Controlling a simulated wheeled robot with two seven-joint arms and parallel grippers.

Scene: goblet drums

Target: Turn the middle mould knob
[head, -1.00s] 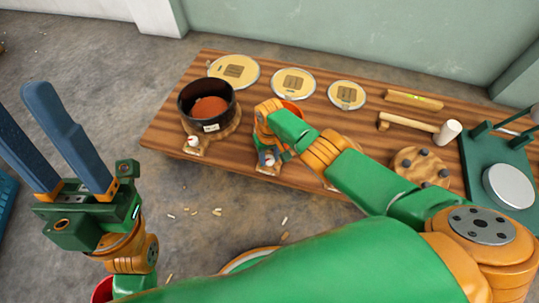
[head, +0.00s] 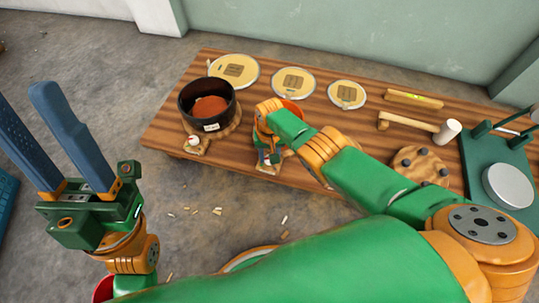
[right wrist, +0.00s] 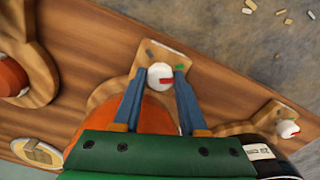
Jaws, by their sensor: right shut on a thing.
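The middle mould's knob (right wrist: 156,73) is white with a red mark that points right in the right wrist view. It sits on a wooden tab of the middle mould's base (right wrist: 178,58). My right gripper (right wrist: 164,77) is shut on this knob, one blue finger on each side. In the head view my right gripper and arm hide most of the middle mould (head: 290,107) and its knob. My left gripper (head: 20,98) is open and empty at the left, away from the table.
The left mould has a dark drum shell (head: 208,105) and its own white knob (head: 194,141). Skin discs (head: 233,71), a mallet (head: 447,131), a level (head: 413,99) and a green press (head: 495,160) are on the wooden table (head: 160,130). Chips litter the floor.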

